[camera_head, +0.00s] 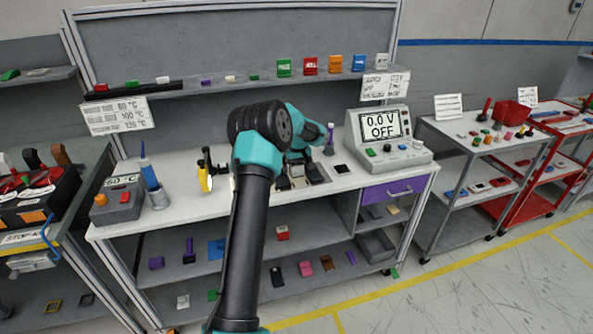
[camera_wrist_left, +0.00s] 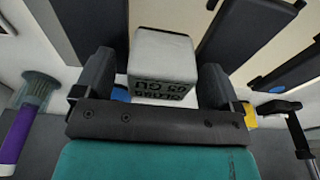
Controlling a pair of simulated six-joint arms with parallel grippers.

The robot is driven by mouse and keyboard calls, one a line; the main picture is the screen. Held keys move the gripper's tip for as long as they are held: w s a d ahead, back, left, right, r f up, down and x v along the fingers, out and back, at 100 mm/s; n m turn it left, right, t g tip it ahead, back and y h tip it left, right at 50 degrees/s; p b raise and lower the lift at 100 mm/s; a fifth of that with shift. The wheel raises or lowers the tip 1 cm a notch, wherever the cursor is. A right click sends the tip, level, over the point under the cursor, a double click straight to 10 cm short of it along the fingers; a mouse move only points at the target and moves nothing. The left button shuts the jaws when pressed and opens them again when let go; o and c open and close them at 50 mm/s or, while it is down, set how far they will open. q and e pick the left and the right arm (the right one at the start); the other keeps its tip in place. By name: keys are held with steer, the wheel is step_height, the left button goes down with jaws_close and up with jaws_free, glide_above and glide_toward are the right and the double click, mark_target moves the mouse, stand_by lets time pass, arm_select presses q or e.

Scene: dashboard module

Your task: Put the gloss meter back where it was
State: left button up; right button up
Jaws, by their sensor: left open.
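The gloss meter (camera_wrist_left: 163,62) is a small pale grey box with dark lettering that appears upside down in the left wrist view. It sits between the two fingers of my left gripper (camera_wrist_left: 157,85), which is open with a finger on either side of it. I cannot tell whether either finger touches it. In the head view my left gripper (camera_head: 299,174) points down at the back middle of the white bench (camera_head: 240,192), and my arm hides part of that area. The meter's underside and what it rests on are hidden. My right gripper is not in view.
A display unit (camera_head: 385,138) reading "0.0 V OFF" stands to the right. A purple-handled brush (camera_wrist_left: 17,135) stands close to the gripper. A yellow tool (camera_head: 204,179) on a stand and a soldering station (camera_head: 118,200) are to the left. A shelf (camera_head: 180,95) runs behind.

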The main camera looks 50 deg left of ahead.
mark_target(297, 164)
arm_select(q)
steer(key=shift+f, duration=0.3)
steer(key=shift+c, duration=0.3)
steer(key=c, duration=1.1)
steer(key=shift+r, duration=0.1)
steer(key=shift+r, duration=1.6)
steer(key=shift+s+d+r, duration=0.1)
steer(key=shift+d+r, duration=0.05)
steer(key=s+d+r, duration=0.1)
steer(key=s+d, duration=0.9)
steer(key=d, duration=0.2)
steer(key=shift+r, duration=0.2)
